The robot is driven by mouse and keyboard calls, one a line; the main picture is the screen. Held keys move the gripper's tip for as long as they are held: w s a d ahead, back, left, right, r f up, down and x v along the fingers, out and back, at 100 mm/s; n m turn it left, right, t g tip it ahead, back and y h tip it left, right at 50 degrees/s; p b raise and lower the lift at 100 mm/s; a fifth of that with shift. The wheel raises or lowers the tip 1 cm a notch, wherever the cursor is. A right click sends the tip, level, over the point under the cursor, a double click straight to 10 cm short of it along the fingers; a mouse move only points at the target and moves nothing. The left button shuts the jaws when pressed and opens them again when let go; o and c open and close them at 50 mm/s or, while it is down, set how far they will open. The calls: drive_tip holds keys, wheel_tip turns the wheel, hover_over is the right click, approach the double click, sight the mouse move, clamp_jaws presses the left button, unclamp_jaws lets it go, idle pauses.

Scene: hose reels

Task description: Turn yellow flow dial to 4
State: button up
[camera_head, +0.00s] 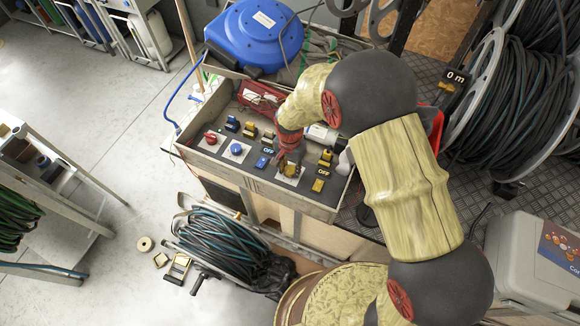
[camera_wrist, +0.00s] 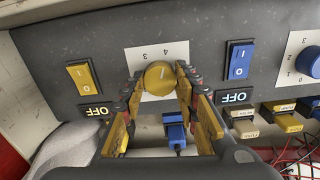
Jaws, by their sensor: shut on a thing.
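The yellow flow dial (camera_wrist: 160,77) sits on a white number plate (camera_wrist: 179,50) on the grey control panel. In the wrist view the plate's visible numbers, apparently 3 and 4, appear upside down above the dial. A short pale mark shows on the dial's face, pointing roughly toward those numbers; its exact setting cannot be read. My gripper (camera_wrist: 160,80) has one finger on each side of the dial and is shut on it. In the head view my gripper (camera_head: 289,160) reaches down over the dial, largely hiding it.
A yellow switch (camera_wrist: 82,77) and a blue switch (camera_wrist: 238,60) flank the dial, near lit OFF signs. A blue dial (camera_head: 236,149) and a red dial (camera_head: 210,138) stand farther left in the head view. A blue connector (camera_wrist: 175,130) shows between my fingers.

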sight(290, 169)
idle(0.4)
drive_tip(key=o, duration=1.2)
drive_tip(key=shift+c, duration=0.2)
drive_tip(key=shift+r, duration=0.1)
wheel_tip(290, 169, up, 12)
